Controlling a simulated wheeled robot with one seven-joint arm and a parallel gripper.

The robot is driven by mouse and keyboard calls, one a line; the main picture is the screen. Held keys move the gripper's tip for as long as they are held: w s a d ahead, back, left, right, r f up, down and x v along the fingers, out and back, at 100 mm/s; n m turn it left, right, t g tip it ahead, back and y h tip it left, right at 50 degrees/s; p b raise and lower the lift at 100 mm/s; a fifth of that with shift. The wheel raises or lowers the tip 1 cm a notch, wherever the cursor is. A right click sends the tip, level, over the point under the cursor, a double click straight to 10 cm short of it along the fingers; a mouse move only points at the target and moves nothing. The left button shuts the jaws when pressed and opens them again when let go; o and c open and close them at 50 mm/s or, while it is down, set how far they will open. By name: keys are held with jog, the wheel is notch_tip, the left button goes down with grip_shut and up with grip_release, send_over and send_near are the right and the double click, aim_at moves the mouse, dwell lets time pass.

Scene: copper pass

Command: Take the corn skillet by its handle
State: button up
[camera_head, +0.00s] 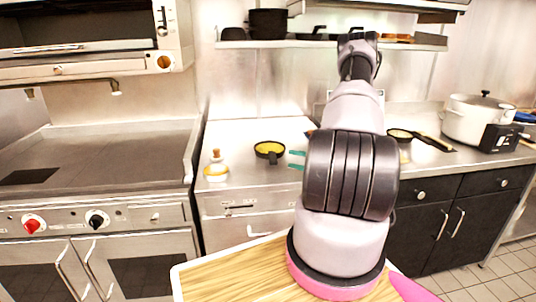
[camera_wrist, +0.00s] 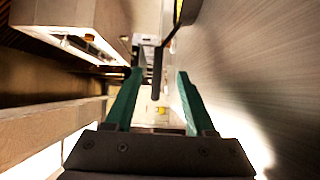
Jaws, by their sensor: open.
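In the head view, a small black skillet (camera_head: 269,149) with a yellow filling, which looks like the corn skillet, stands on the steel counter. Its short handle points toward the front. My gripper (camera_head: 297,160) is open, its green fingers just right of this skillet; my arm hides the rest of it. In the wrist view, my gripper's green fingers (camera_wrist: 160,76) are spread. A dark handle (camera_wrist: 156,80) shows between them, running up to a dark pan edge (camera_wrist: 186,12) with yellow inside. I cannot tell whether the handle lies between the fingers or beyond them. I see no contact.
A jar (camera_head: 215,168) with a yellow base stands left of the skillet. A second pan (camera_head: 400,135) with a long handle and a white pot (camera_head: 470,120) stand to the right. A wooden board (camera_head: 225,272) lies in front. A shelf (camera_head: 290,44) with pans hangs above.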

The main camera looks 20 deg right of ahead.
aim_at(275, 153)
jog(key=x, duration=0.8)
jog(key=shift+w+a+r, duration=0.15)
jog(key=shift+a, duration=0.05)
grip_shut()
dwell(1.2)
